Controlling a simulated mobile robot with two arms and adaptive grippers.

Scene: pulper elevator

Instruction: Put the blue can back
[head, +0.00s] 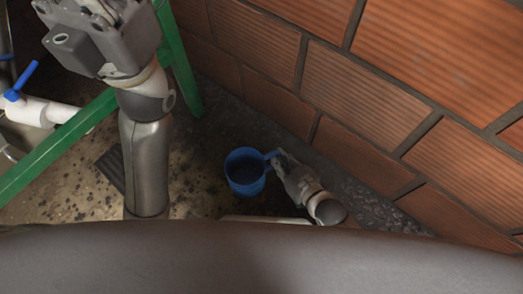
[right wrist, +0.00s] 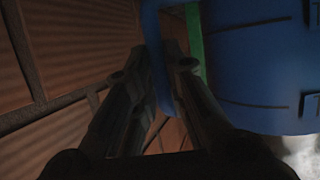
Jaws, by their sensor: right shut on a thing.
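The blue can (head: 245,172) is an open-topped cup with a side handle. In the head view it is upright or nearly so, near the foot of the brick wall, with its mouth towards me. My right gripper (head: 280,161) is to the right of the can, shut on its handle. In the right wrist view the can (right wrist: 258,65) fills the upper right, with the fingers (right wrist: 172,65) at its handle. Whether its base touches the floor is hidden. My left gripper (head: 100,30) is at the upper left, apart from the can; its fingertips do not show clearly.
A brick wall (head: 370,95) rises close on the right. A green frame (head: 60,150) slants across the left, with a white pipe (head: 45,110) and blue-handled valve (head: 22,82) beyond it. The speckled floor (head: 195,180) is bare between my left arm and the can.

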